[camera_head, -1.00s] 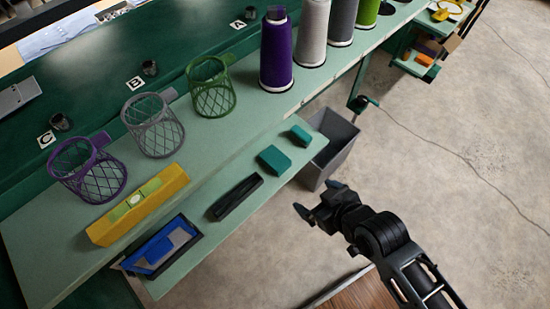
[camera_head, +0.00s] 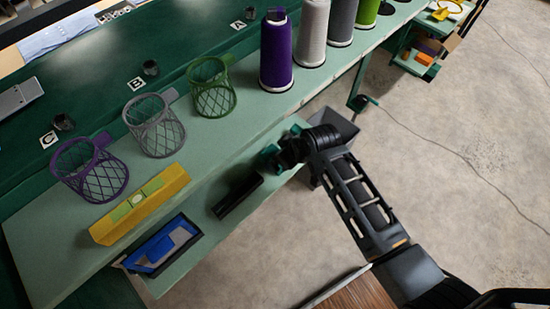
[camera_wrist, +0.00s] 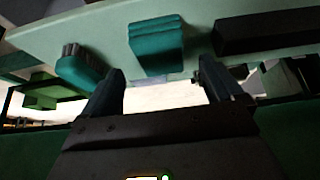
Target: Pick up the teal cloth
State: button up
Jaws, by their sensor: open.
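The teal cloth (camera_wrist: 156,45) is a folded, layered block on the pale green lower shelf. In the wrist view it lies ahead of the gap between the fingers, apart from both. My gripper (camera_wrist: 162,78) is open and empty, with one dark finger on each side of that gap. In the head view my gripper (camera_head: 281,157) is at the shelf's right end, and it hides most of the cloth (camera_head: 268,156). A second teal thing, brush-like with dark bristles (camera_wrist: 82,68), lies left of the cloth in the wrist view.
A black bar (camera_head: 238,196) lies beside the cloth on the lower shelf (camera_head: 207,222). A blue dustpan-like thing (camera_head: 160,246) is farther left. Mesh cups, a yellow level (camera_head: 139,205) and thread cones (camera_head: 277,55) stand above.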

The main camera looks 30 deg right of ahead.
jog(key=shift+x, duration=2.1)
jog(key=shift+c, duration=0.4)
jog(key=c, duration=1)
jog(key=shift+o, duration=0.2)
jog(key=shift+r, duration=0.1)
jog(key=shift+r, duration=0.6)
notch_tip(320, 180, up, 3)
jog(key=s+d+r, duration=0.6)
jog(key=d, duration=0.4)
jog(key=shift+r, duration=0.25)
